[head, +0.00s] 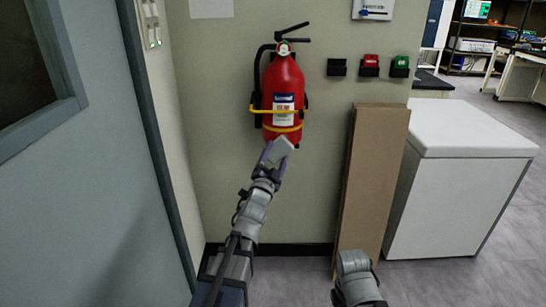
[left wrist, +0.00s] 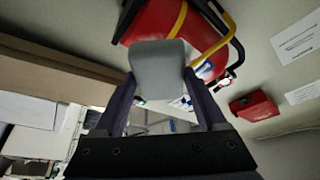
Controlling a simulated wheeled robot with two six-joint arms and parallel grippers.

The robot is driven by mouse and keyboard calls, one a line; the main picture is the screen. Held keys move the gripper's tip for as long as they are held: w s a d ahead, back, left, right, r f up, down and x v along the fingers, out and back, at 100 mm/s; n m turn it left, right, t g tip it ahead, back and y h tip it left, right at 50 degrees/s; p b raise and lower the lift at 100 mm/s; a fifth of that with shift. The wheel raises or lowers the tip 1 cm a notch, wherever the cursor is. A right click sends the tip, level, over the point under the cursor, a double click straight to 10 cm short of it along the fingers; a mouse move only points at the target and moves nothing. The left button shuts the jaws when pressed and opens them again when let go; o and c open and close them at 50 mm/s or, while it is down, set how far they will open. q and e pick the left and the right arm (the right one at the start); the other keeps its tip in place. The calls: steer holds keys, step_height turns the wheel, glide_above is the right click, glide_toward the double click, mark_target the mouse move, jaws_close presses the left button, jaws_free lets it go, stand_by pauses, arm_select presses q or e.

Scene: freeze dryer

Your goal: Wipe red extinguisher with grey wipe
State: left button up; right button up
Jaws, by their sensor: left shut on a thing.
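The red extinguisher (head: 283,92) hangs upright on the wall in a yellow bracket, with a black hose and handle. It also shows in the left wrist view (left wrist: 157,22), partly hidden behind the wipe. My left gripper (head: 274,158) is shut on the grey wipe (head: 281,149), just below the extinguisher's bottom. In the left wrist view the wipe (left wrist: 160,68) sits between the two fingertips and overlaps the extinguisher. I cannot tell whether they touch. My right arm shows low in the head view, but its gripper is not seen.
A brown board (head: 371,185) leans on the wall right of the extinguisher, beside a white chest (head: 455,190). A grey door (head: 85,190) stands at left. Small black, red (head: 370,64) and green (head: 399,66) holders are on the wall. The floor in front of the chest is clear.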

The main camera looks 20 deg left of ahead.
arm_select(q)
steer(key=shift+w+a, duration=0.3)
steer(key=shift+w, duration=0.65)
steer(key=shift+w+a, duration=0.25)
steer(key=shift+w, duration=0.75)
steer(key=shift+w+a, duration=0.3)
steer(key=shift+w, duration=0.65)
steer(key=shift+w+a, duration=0.3)
steer(key=shift+w, duration=0.65)
steer(key=shift+w+d, duration=0.25)
steer(key=shift+d, duration=0.75)
steer(key=shift+w+d, duration=0.2)
steer(key=shift+d, duration=0.75)
steer(key=shift+w, duration=0.2)
steer(key=a, duration=0.2)
steer(key=s+a, duration=0.1)
steer(key=a, duration=0.1)
steer(key=shift+s, duration=0.2)
steer(key=shift+s+d, duration=0.1)
steer(key=shift+s, duration=0.05)
